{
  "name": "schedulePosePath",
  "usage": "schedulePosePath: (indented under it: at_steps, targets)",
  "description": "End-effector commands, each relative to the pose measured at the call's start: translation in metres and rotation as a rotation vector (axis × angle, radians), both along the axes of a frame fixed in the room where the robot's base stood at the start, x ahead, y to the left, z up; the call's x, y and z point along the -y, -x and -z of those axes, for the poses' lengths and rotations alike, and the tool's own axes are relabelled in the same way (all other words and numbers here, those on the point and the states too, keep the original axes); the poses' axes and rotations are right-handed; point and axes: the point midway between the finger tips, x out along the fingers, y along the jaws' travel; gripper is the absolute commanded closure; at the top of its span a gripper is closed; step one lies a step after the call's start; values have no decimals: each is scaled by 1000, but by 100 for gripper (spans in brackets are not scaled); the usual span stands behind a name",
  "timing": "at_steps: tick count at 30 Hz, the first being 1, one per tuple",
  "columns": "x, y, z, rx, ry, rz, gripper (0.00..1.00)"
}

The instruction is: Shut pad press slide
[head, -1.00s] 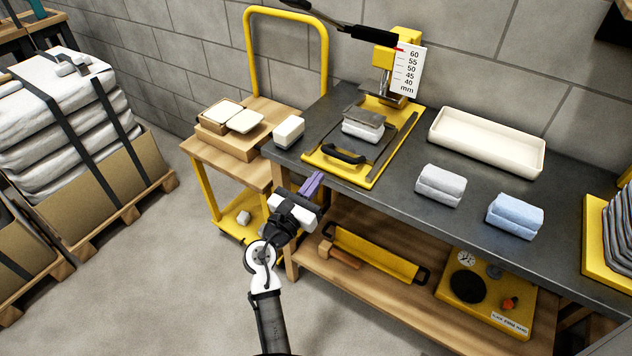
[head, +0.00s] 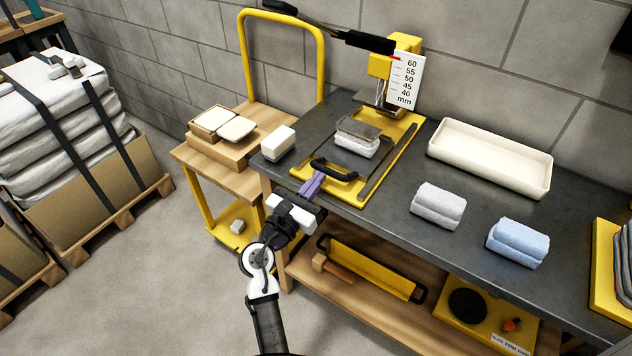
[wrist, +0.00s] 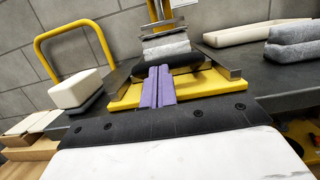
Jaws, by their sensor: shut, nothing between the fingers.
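The yellow pad press (head: 398,135) stands at the back of the dark bench, with a mm scale and a long black lever. Its slide (head: 350,165) is a tray with a black front handle (head: 334,170), and a grey-white pad (head: 357,144) with a dark plate on top sits on it. The slide appears drawn out toward the bench's front edge. My gripper (head: 312,184), with purple fingers, is shut and empty just in front of the handle. In the wrist view the fingers (wrist: 158,87) point at the handle (wrist: 180,82); I cannot tell whether they touch it.
A white block (head: 278,143) lies left of the slide. A cream tray (head: 490,158), a grey folded pad (head: 437,206) and a blue one (head: 517,243) lie to the right. A trolley (head: 225,170) stands left of the bench, with a yellow rail behind.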

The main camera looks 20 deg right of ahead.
Motion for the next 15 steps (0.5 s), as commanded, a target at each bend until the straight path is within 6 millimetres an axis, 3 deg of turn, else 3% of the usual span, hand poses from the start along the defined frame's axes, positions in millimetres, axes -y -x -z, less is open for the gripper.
schedulePosePath:
  at_steps: [9,15]
  targets:
    - [1,-1,-1,0,0,0,100]
    - [23,-18,-4,-1,2,2,100]
